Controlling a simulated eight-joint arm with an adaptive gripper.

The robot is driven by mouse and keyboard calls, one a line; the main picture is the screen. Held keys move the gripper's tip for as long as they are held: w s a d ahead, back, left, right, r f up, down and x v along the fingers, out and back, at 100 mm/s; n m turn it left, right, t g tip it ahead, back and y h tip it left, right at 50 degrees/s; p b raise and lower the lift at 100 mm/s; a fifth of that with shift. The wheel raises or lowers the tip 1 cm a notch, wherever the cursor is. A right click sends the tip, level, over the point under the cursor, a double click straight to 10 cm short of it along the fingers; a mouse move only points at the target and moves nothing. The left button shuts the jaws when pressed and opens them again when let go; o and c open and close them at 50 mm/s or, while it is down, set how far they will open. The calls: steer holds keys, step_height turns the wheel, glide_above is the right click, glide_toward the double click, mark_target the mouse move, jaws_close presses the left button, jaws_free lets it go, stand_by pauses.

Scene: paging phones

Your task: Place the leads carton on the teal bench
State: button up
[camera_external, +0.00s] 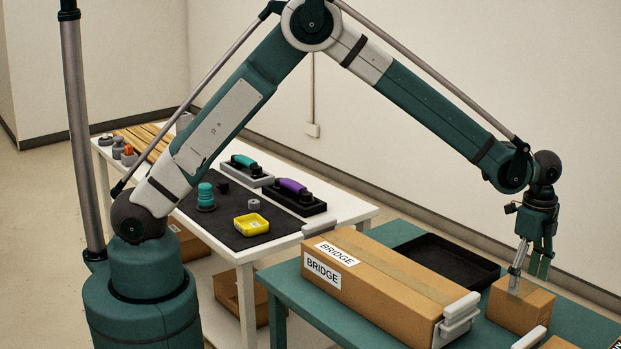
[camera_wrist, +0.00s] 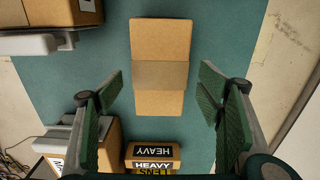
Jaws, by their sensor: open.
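A plain brown carton with a tape band stands on the teal bench below my gripper, in the wrist view (camera_wrist: 160,38) and the external view (camera_external: 518,308). No label shows on it, so I cannot tell whether it is the leads carton. My gripper (camera_external: 528,262) is open and points down over this carton. In the wrist view my gripper (camera_wrist: 160,95) has its fingers apart on either side of the carton's near end, with nothing held. The teal bench (camera_external: 303,300) also fills much of the wrist view (camera_wrist: 225,35).
A long BRIDGE carton (camera_external: 385,285) with a pale end bracket (camera_external: 457,318) lies left of the carton. A black tray (camera_external: 445,262) sits behind. A HEAVY LENS carton (camera_wrist: 152,155) and another carton (camera_wrist: 106,150) are near the wrist view's bottom. A white table (camera_external: 330,205) stands beyond.

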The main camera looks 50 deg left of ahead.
steer(key=shift+r, duration=2.15)
